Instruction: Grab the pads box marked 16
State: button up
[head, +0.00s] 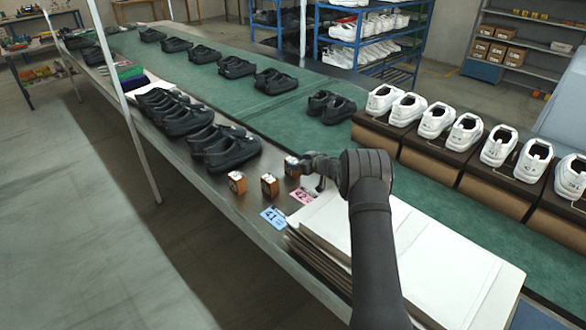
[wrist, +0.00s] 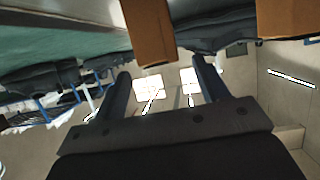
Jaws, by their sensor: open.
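Several small orange-brown boxes with pale tops stand on the metal table. The left box (head: 237,183), the middle box (head: 269,187) and the right box (head: 291,167) form a loose group; their marks are too small to read, so I cannot tell which is 16. My gripper (head: 308,164) is beside the right box, partly covering it in the head view. In the wrist view my gripper (wrist: 162,67) is open, with nothing held between its fingers. One orange box (wrist: 149,32) shows ahead of the fingers and another (wrist: 286,18) at the upper right.
Black shoes (head: 226,148) crowd the table behind the boxes. A blue card (head: 272,217) marked 41 and a pink card (head: 303,195) lie in front. A stack of white sheets (head: 440,245) is right. White shoes (head: 467,131) stand on brown boxes beyond the green belt (head: 275,117).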

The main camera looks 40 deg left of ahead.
aim_at(293, 160)
jog(key=shift+x, duration=2.3)
jog(key=c, duration=1.1)
